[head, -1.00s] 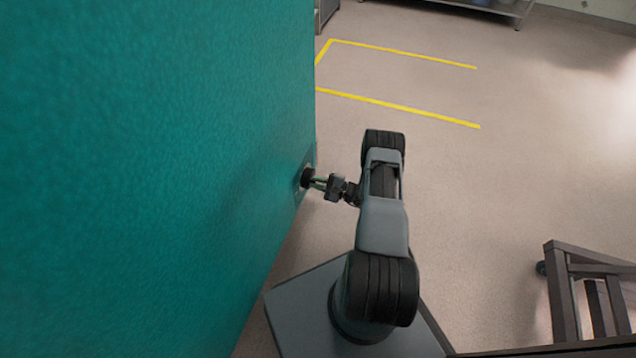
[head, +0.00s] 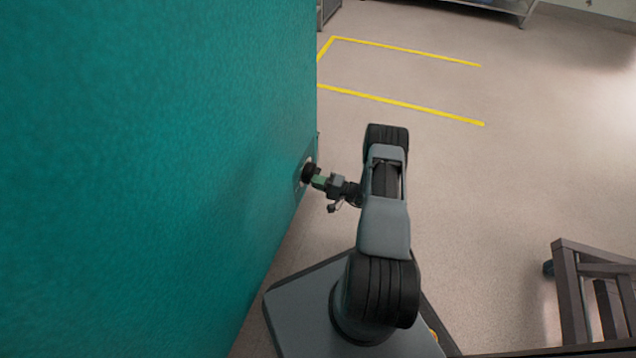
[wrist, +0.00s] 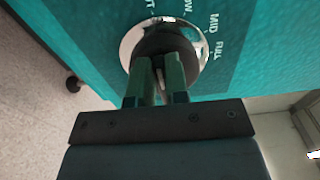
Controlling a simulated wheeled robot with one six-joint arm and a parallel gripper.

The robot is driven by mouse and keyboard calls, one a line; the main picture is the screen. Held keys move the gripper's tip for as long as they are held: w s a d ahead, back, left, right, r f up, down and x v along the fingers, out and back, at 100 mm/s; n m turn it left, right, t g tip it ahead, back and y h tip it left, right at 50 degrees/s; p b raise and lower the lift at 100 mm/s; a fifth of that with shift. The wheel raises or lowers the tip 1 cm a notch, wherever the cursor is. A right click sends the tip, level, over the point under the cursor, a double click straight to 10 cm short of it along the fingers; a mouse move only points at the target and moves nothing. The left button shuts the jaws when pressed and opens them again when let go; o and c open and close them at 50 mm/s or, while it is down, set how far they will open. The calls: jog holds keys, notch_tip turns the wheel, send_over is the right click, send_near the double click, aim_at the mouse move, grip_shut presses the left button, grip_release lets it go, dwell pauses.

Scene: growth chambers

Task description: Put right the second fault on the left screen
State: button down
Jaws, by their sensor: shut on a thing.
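A round black knob (wrist: 160,41) on a silvery dial plate (wrist: 131,42) sits on the side of a teal cabinet (wrist: 258,45). Printed words around the dial include "MID" and "FULL", with others partly cut off at the top. My gripper (wrist: 161,66) has its green fingers shut on the knob in the wrist view. The fingers hide part of the knob, and I cannot tell which mark it points to. In the head view the knob (head: 309,172) is at the cabinet's right edge, with my gripper (head: 314,178) at it. No screen is in view.
The teal cabinet (head: 140,150) fills the left of the head view. Open floor (head: 500,180) with yellow lines (head: 400,104) lies to the right. A dark metal frame (head: 570,290) stands at lower right, and a shelf (head: 500,6) stands at the back.

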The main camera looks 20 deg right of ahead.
jog(key=shift+f, duration=0.1)
dwell(0.5)
jog(key=c, duration=1.1)
grip_release()
jog(key=shift+d, duration=0.1)
jog(key=p+v, duration=0.3)
jog(key=v, duration=1)
jog(key=shift+s+d, duration=0.2)
jog(key=shift+s, duration=0.1)
dwell(0.5)
